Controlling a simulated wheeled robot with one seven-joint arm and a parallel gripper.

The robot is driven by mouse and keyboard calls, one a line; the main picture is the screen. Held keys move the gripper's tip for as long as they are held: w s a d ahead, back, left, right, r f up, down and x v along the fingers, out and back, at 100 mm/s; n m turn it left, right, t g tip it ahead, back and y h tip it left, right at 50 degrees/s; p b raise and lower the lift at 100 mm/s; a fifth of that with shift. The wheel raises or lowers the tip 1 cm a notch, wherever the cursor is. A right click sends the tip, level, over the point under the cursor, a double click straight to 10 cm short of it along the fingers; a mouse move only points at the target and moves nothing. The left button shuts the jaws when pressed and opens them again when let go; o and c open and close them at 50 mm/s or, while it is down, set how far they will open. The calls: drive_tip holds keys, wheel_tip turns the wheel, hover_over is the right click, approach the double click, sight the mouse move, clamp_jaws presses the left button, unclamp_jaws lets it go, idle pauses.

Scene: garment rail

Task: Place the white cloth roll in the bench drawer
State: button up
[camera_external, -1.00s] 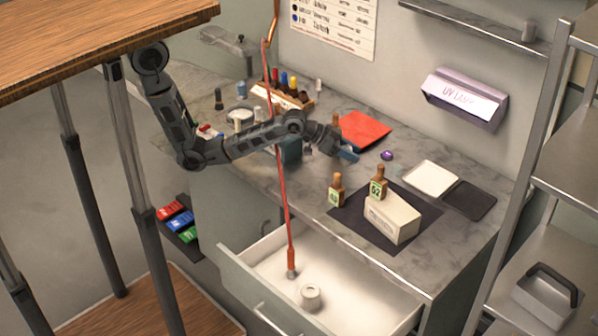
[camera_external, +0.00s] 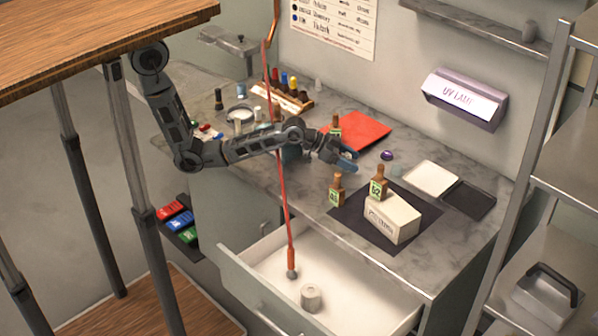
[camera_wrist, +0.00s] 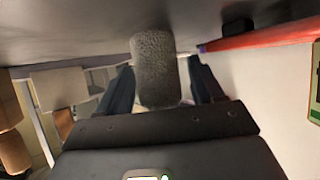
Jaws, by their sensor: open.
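My gripper (camera_external: 345,163) is over the bench top, well above and behind the drawer, near the red mat. In the wrist view my gripper (camera_wrist: 155,90) is open, its dark fingers on either side of a grey, rough-textured cylinder (camera_wrist: 154,65). The cylinder meets the grey bench surface at the top of that view. It is hidden in the external view, and I cannot tell what it is.
The red mat (camera_external: 365,131) lies behind the gripper. The drawer's right part is clear.

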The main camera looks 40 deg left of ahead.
sight(342, 155)
drive_tip(key=shift+r, duration=0.15)
drive_tip(key=v, duration=0.3)
drive_tip(key=shift+s+a, duration=0.1)
wheel_tip(342, 155, up, 7)
drive_tip(key=shift+f, duration=0.1)
idle(0.4)
